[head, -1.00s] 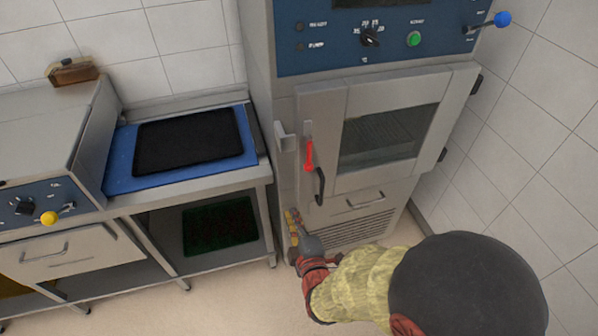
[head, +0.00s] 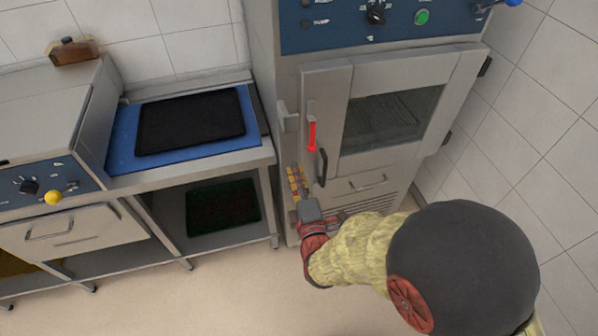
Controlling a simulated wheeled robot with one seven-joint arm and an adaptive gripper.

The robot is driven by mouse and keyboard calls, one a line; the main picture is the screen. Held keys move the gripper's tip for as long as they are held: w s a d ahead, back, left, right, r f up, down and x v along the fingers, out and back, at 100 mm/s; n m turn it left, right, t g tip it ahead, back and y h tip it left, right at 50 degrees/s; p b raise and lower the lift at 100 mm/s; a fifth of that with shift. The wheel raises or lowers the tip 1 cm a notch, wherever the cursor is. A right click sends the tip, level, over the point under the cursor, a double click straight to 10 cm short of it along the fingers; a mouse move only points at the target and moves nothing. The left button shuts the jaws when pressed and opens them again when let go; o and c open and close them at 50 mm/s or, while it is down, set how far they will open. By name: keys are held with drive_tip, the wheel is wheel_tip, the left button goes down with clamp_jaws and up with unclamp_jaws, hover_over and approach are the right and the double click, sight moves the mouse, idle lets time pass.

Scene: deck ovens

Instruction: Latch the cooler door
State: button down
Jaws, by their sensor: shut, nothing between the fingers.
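The cooler door (head: 333,112) has a dark window (head: 388,122) and looks closed or nearly closed; any gap is too small to tell. A red latch lever (head: 312,135) hangs down on its left edge. A grey catch bracket (head: 287,117) is on the cabinet frame to the left of the lever. A black door handle (head: 322,168) is below and right of the lever. My gripper (head: 296,183) is shut and empty, with yellow and grey fingers pointing up, below and left of the lever and handle, apart from the lever.
A blue control panel (head: 400,22) is above the door. A drawer (head: 362,184) is below it. At left, a steel counter (head: 190,171) carries a blue mat with a black tray (head: 190,119). A tiled wall (head: 520,110) stands close on the right.

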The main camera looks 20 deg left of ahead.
sight(311, 127)
drive_tip(key=w+b, duration=0.2)
drive_tip(key=w, duration=0.7)
drive_tip(key=shift+a, duration=0.25)
drive_tip(key=shift+w+f, duration=0.1)
drive_tip(key=shift+f, duration=0.05)
